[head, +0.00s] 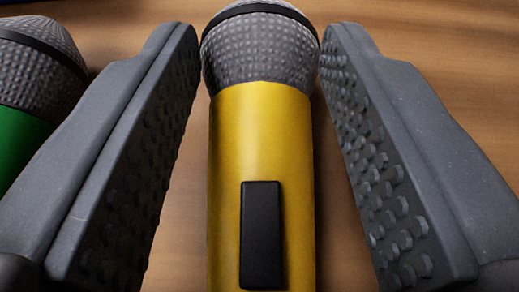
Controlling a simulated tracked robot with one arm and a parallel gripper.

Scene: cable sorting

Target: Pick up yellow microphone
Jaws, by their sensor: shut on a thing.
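A yellow microphone (260,140) with a grey mesh head and a black switch on its body lies in the middle of the head view, its head pointing away from me. My gripper (260,45) has one finger on each side of it. The fingertips touch the mesh head at its left and right sides, so the gripper is shut on the microphone. Nearer to me, gaps show between the finger pads and the yellow body. The lower end of the microphone is cut off by the bottom of the view.
A green microphone (22,145) with a grey mesh head lies at the left edge, close to my left finger and partly hidden by it. The wooden table (420,50) is bare at the right. A dark blue thing shows at the top left corner.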

